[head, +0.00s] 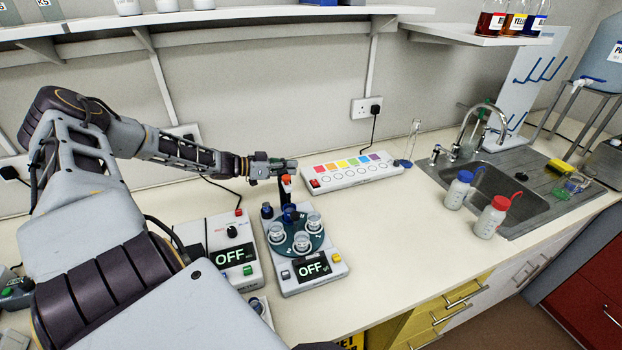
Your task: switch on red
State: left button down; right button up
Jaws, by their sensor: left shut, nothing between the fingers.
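A white panel (350,172) lies on the bench near the wall, with a row of coloured squares and a row of pale round buttons in front of them. The red square (322,169) is at its left end, and a red rocker switch (314,183) sits at the panel's left edge. My left gripper (290,164) is shut and empty, just left of the panel and apart from it. It is above the orange-red top (287,180) of a dark post; I cannot tell if they touch. My right gripper is not in view.
A stirring device (308,272) with several glass vessels on a round plate stands in front of the gripper, its display reading OFF. A second device (228,250) also reads OFF. A glass cylinder (412,142) stands right of the panel. Bench front right of the devices is clear.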

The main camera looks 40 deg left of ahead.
aim_at(315, 182)
pick_arm(q)
jog(key=b+x, duration=0.2)
jog(key=x, duration=0.2)
jog(key=f+b+x, duration=0.1)
jog(key=b+x, duration=0.2)
jog(key=x, duration=0.1)
jog(key=shift+s+f, duration=0.15)
jog(key=shift+f, duration=0.05)
jog(key=shift+f+b, duration=0.4)
jog(key=shift+b, duration=0.05)
jog(key=shift+d+f, duration=0.1)
jog(key=shift+f, duration=0.4)
jog(key=shift+f+b, duration=0.3)
jog(key=shift+b, duration=0.15)
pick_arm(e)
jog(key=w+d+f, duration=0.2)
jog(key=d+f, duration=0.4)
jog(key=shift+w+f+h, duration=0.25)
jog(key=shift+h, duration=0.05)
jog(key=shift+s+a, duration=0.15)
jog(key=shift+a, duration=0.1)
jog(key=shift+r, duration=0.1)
